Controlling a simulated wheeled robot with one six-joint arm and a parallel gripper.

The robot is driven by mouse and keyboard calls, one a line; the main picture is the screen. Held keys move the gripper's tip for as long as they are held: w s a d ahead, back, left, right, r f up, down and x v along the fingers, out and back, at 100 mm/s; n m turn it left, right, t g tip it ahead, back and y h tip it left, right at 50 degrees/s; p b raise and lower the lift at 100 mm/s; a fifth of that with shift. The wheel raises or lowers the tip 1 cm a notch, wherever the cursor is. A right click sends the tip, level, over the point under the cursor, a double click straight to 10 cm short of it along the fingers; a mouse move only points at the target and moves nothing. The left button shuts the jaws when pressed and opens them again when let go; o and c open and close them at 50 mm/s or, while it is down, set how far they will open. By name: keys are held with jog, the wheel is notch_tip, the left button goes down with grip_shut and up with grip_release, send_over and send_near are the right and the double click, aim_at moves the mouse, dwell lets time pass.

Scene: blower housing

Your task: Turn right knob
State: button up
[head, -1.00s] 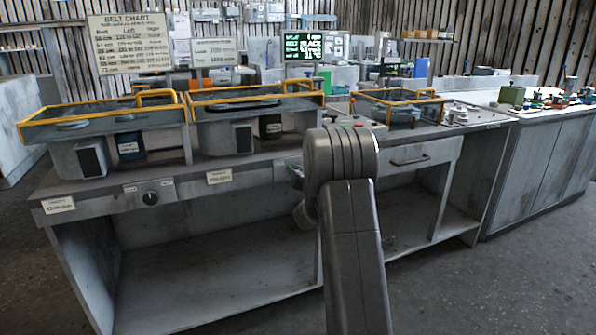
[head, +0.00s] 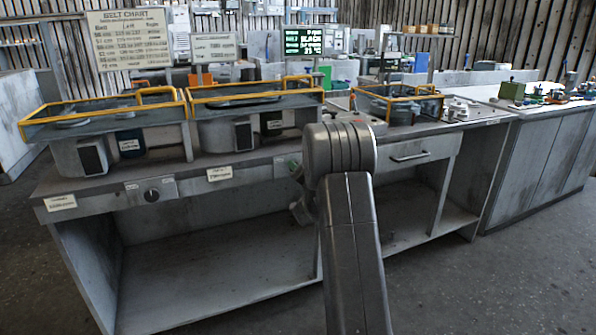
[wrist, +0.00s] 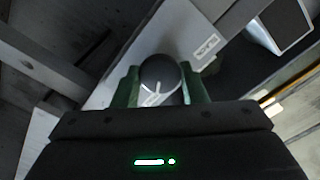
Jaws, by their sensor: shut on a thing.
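The right knob (wrist: 160,74) is a dark round dial with a white mark on its face. It shows in the wrist view on a pale front panel (wrist: 182,35). My gripper (wrist: 160,88) has green fingers, one on each side of the knob, and is shut on it. In the head view my own arm hides most of my gripper and the knob at the bench front. The left knob (head: 151,195), dark on a light plate, is clear of my gripper.
The workbench carries yellow-railed trays (head: 105,110) and a drawer (head: 410,157) right of my arm. A belt chart (head: 130,38) and a lit screen (head: 304,41) stand behind. The lower shelf (head: 215,275) is empty. The floor in front is clear.

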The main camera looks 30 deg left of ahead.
jog(key=o, duration=1)
jog(key=shift+c, duration=0.2)
jog(key=v, duration=1.3)
jog(key=shift+s+d+p, duration=0.25)
jog(key=shift+p, duration=0.05)
jog(key=x, duration=1.3)
jog(key=shift+w+a+b, duration=0.25)
jog(key=shift+b, duration=0.05)
